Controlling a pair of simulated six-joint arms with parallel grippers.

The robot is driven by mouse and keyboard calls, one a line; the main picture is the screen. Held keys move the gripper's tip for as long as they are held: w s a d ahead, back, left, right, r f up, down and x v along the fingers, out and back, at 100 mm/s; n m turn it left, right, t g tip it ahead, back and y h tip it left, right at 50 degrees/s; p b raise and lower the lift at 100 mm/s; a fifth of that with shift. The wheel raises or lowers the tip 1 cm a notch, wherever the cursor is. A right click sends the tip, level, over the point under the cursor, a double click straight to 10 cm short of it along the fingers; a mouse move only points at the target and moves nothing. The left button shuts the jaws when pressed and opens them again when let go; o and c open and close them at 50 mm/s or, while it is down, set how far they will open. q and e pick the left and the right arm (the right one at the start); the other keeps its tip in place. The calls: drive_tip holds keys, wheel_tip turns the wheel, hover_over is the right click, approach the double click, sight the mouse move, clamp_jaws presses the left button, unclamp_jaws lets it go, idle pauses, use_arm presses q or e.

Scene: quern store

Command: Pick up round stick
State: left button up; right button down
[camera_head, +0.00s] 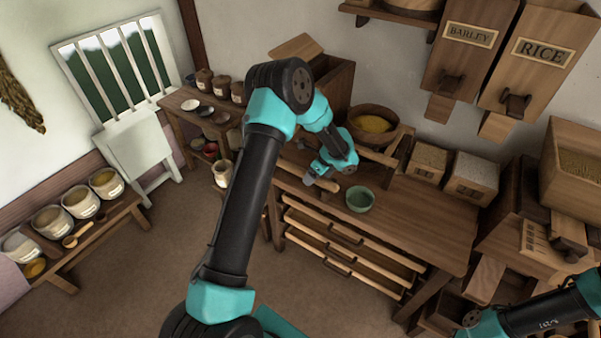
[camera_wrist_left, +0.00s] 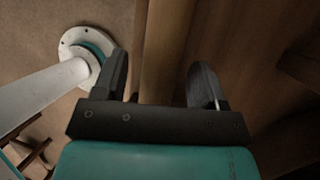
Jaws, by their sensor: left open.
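My left gripper (camera_head: 309,179) is above the front left part of the wooden table (camera_head: 430,215), pointing down, with its fingers apart. In the left wrist view, the open gripper (camera_wrist_left: 160,85) has a long light-brown wooden length, which looks like the round stick (camera_wrist_left: 168,45), running between and beyond its fingers. The fingers show gaps on both sides of it. In the head view a short piece of pale wood, likely the same stick (camera_head: 326,186), shows beside the gripper; the rest is hidden. My right arm shows at the lower right, its gripper out of view.
A green bowl (camera_head: 360,199) stands on the table just right of the gripper. Behind are a quern with yellow grain (camera_head: 371,124) and boxes of grain (camera_head: 427,160). A shelf with jars (camera_head: 191,107) is to the left. The table's right part is clear.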

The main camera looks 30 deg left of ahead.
use_arm(q)
drive_tip(key=shift+c, duration=0.4)
drive_tip(key=c, duration=1.1)
drive_tip(key=shift+r, duration=0.1)
drive_tip(key=shift+r, duration=0.4)
wheel_tip(320, 180, up, 3)
drive_tip(key=shift+s+d+f, duration=0.1)
drive_tip(key=s+d+r, duration=0.1)
drive_tip(key=s+d, duration=0.7)
drive_tip(key=s, duration=0.5)
drive_tip(key=shift+s+d, duration=0.15)
drive_tip(key=shift+s, duration=0.05)
drive_tip(key=shift+w+d+r, duration=0.1)
drive_tip(key=shift+w+r, duration=0.05)
